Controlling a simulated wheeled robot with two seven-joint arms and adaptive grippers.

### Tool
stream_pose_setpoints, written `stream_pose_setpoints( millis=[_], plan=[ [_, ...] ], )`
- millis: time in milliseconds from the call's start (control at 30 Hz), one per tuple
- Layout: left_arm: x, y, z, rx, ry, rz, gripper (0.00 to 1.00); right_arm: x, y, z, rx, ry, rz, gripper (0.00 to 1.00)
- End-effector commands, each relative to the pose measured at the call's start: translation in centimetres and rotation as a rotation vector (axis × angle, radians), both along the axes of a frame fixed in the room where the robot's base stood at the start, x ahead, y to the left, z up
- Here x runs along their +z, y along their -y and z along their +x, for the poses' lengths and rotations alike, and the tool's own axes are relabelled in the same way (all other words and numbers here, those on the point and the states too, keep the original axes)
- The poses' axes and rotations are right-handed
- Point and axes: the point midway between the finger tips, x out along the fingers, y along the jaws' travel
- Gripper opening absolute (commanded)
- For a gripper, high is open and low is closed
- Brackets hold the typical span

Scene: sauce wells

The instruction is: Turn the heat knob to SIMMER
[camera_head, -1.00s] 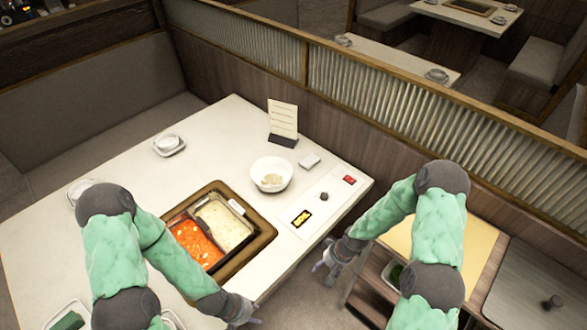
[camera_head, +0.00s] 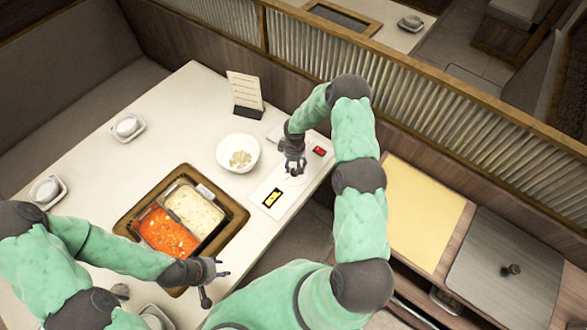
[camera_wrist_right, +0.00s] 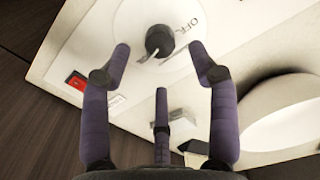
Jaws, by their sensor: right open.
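The dark round heat knob (camera_wrist_right: 159,41) sits on the pale control panel (camera_wrist_right: 128,22), with the printed word OFF beside it in the right wrist view. The SIMMER mark cannot be made out. My right gripper (camera_wrist_right: 160,60) is open above the panel, its fingers spread around the knob's near side, apparently without touching it. In the head view my right gripper (camera_head: 293,172) points down over the panel and mostly hides the knob. My left gripper (camera_head: 216,283) appears open and empty, near the front edge of the table beside the pot.
A divided pot (camera_head: 210,237) of red and pale broth sits in the table. A white bowl (camera_head: 237,164) stands left of my right gripper. A red switch (camera_head: 319,151) and a lit display (camera_head: 272,198) flank the knob. A card stand (camera_head: 245,92) is behind.

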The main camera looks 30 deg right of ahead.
Motion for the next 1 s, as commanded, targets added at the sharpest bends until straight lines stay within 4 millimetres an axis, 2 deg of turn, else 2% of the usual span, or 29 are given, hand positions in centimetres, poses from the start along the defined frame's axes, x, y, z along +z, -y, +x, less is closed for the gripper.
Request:
stream_pose_setpoints(
  millis=[100, 300, 500, 767, 967, 1000],
  plan=[
    [0.0, 0.0, 0.0, 0.000, 0.001, 0.000, 0.40, -2.0, -0.1, -0.1, -0.001, -0.001, 0.002, 0.60],
    [0.0, 0.0, 0.0, 0.000, 0.001, 0.000, 0.40, -4.0, 0.0, 0.0, -0.001, 0.000, 0.001, 0.60],
    [0.0, 0.0, 0.0, 0.000, 0.001, 0.000, 0.40, -4.9, 0.0, 0.0, -0.001, 0.001, 0.000, 0.60],
    [0.0, 0.0, 0.0, 0.000, 0.001, 0.000, 0.40, -4.9, 0.0, 0.0, -0.001, 0.001, 0.000, 0.60],
    [0.0, 0.0, 0.0, 0.000, 0.001, 0.000, 0.40, -4.9, 0.0, 0.0, -0.001, 0.001, 0.000, 0.04],
    [0.0, 0.0, 0.0, 0.000, 0.001, 0.000, 0.40, -4.9, 0.0, 0.0, -0.001, 0.001, 0.000, 0.04]
  ],
)
